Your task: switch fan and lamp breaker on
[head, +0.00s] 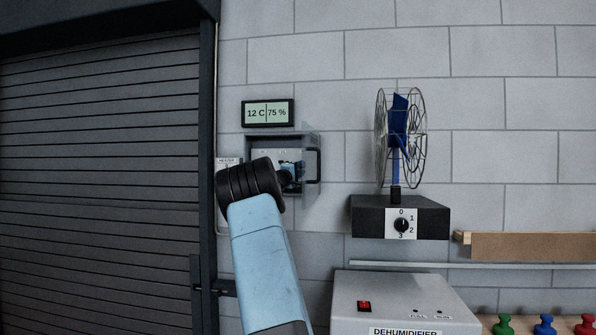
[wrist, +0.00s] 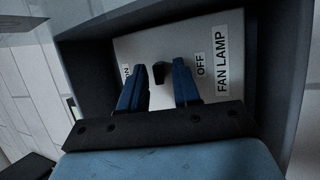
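The breaker box (head: 284,137) is a grey wall box with its see-through door (head: 312,180) swung open to the right. In the wrist view, its light panel (wrist: 140,42) carries the label FAN LAMP, with ON at the left and OFF at the right. A small black breaker lever (wrist: 158,73) stands between these two labels; which way it is set is hard to tell. My gripper (wrist: 157,72) is inside the box, its dark blue fingers open on either side of the lever with gaps showing. In the head view my arm partly hides the box and my gripper (head: 290,172).
A display (head: 268,113) reading 12 C, 75 % hangs above the box. A caged fan (head: 400,138) stands on a black dial unit (head: 370,218) to the right. A dehumidifier (head: 400,292) is below. A dark shutter (head: 100,180) fills the left.

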